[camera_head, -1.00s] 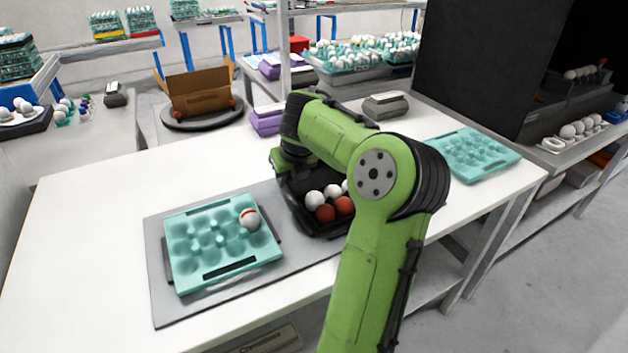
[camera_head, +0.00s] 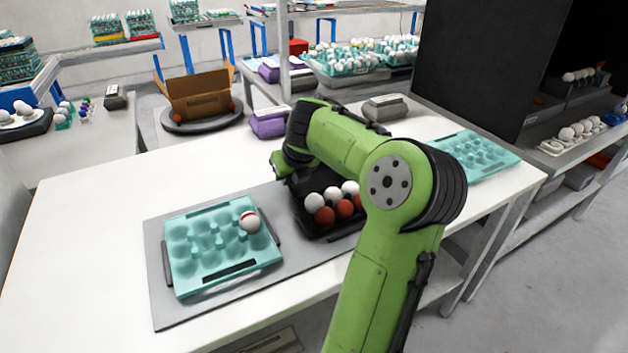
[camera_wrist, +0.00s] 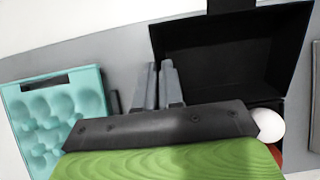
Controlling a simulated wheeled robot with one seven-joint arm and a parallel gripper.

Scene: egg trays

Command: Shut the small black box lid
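The small black box (camera_head: 322,236) stands right of the teal egg tray, with white and red-brown eggs in it. Its lid is open, and in the wrist view the lid (camera_wrist: 232,58) stands up behind the box as a wide black panel. In the head view my arm partly covers the box and lid. My gripper (camera_wrist: 159,66) shows two grey fingers close together with nothing between them. They overlap the lid's left edge in the wrist view; I cannot tell whether they touch it. In the head view the fingers are hidden behind my arm.
Another teal tray (camera_head: 472,155) is at the table's right. A purple carton (camera_head: 268,126) and a grey carton (camera_head: 385,108) stand at the back. The table's left is clear.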

